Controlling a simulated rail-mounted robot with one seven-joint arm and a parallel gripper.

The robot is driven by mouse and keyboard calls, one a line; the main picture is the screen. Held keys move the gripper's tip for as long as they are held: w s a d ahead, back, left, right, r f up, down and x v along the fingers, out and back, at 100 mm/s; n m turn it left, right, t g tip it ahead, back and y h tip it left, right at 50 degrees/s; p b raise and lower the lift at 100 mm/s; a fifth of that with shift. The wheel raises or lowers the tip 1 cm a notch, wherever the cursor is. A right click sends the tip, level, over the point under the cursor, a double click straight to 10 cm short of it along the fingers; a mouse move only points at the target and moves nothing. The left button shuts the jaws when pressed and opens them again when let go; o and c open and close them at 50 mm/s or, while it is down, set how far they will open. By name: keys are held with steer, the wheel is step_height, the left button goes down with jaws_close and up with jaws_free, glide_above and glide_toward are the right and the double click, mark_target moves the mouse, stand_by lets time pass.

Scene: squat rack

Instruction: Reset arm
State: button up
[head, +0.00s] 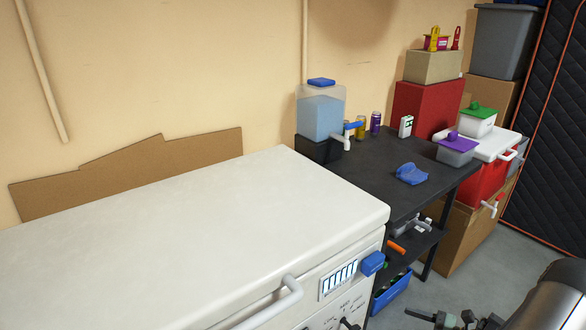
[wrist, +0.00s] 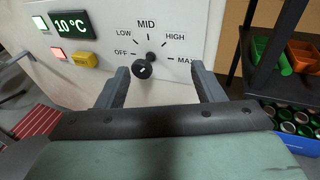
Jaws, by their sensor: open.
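My gripper (wrist: 158,68) is open and empty in the wrist view. Its two grey fingers point at the front panel of the white chest freezer (head: 190,225). The black dial knob (wrist: 143,70) shows between the fingers and apart from both. OFF, LOW, MID, HIGH and MAX are marked around it; I cannot tell which mark it points to. A green display (wrist: 73,24) reading 10 °C and a yellow button (wrist: 84,60) are left of the dial. In the head view, the knob (head: 348,324) is partly cut off at the bottom edge, and I cannot clearly make out my gripper.
The freezer's white handle (head: 270,305) juts out in front. A dark table (head: 385,175) right of the freezer holds a water dispenser (head: 320,112), cans and a blue cloth-like item (head: 411,174). Red coolers and boxes stand farther right. A crate of cans (wrist: 295,125) is low at right.

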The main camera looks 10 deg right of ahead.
steer(key=a+r+n+g+p, duration=0.7)
steer(key=a+r+n+g, duration=0.45)
steer(key=a+r, duration=0.65)
steer(key=s+a+r+n+h+p, duration=0.5)
steer(key=r+n, duration=0.3)
steer(key=r, duration=0.2)
steer(key=s+a+r+n+h+p, duration=0.5)
steer(key=r+n, duration=0.3)
steer(key=r, duration=0.3)
steer(key=shift+s+a+h, duration=0.5)
steer(key=shift+s+a, duration=0.1)
steer(key=shift+s, duration=0.1)
steer(key=shift+r, duration=0.1)
